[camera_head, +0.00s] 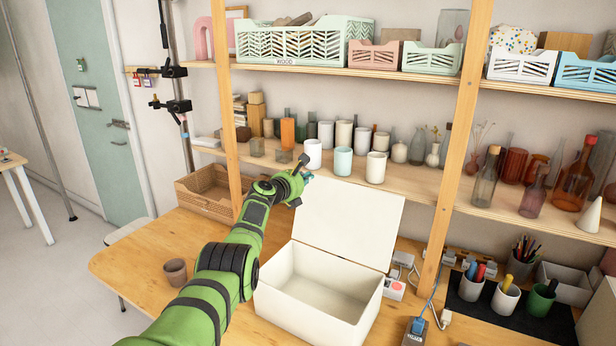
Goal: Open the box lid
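A white box (315,290) stands on the wooden table, and its inside is empty where I can see it. Its lid (345,222) is raised and leans back at the rear edge, open wide. My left gripper (304,172) is at the upper left corner of the lid, with my green arm coming in from the lower left past the box's left side. The fingers are small and partly hidden, so I cannot tell whether they are open or touch the lid. My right gripper is not in view.
A wooden shelf (410,180) with cups and vases is behind the lid. A brown cup (176,272) and a cardboard tray (206,196) are at left. Pen cups (505,300) stand on a black mat at right. A blue-tipped device (415,330) lies near the box.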

